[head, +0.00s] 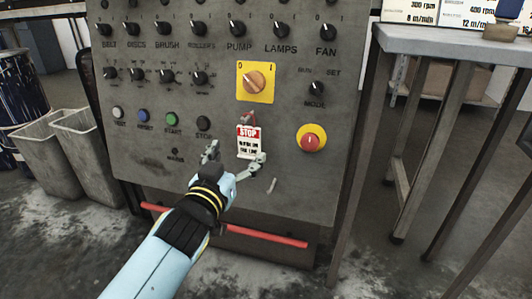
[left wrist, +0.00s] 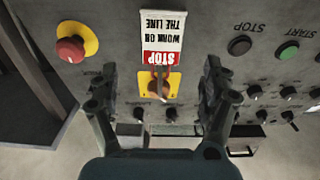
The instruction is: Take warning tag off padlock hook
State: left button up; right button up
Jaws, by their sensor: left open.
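The warning tag (head: 249,143), white with a red STOP band, hangs on the grey control panel. It hangs just below a small red padlock (head: 248,118), under the yellow-backed rotary switch (head: 256,82). The exact hook contact is too small to tell. My left gripper (head: 234,158) is open, its fingers spread at the tag's lower part, one to the left and one overlapping its lower right corner. In the left wrist view, the tag (left wrist: 162,38) appears upside down between and beyond the open fingers (left wrist: 157,88). My right gripper is not in view.
A red emergency button (head: 311,141) on a yellow disc sits right of the tag. Push buttons (head: 172,118) and knobs (head: 168,76) line the panel's left side. A small pale peg (head: 271,185) is below the tag. A red bar (head: 265,237) crosses beneath the panel; a table (head: 440,42) stands right.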

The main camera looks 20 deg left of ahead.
aim_at(248, 137)
pick_arm(q)
jog(key=w, duration=0.3)
jog(key=shift+w, duration=0.25)
jog(key=w, duration=0.3)
jog(key=w+b, duration=0.1)
jog(key=shift+w+r, duration=0.2)
jog(key=shift+r, duration=0.05)
jog(key=shift+w, duration=0.45)
jog(key=c, duration=1.2)
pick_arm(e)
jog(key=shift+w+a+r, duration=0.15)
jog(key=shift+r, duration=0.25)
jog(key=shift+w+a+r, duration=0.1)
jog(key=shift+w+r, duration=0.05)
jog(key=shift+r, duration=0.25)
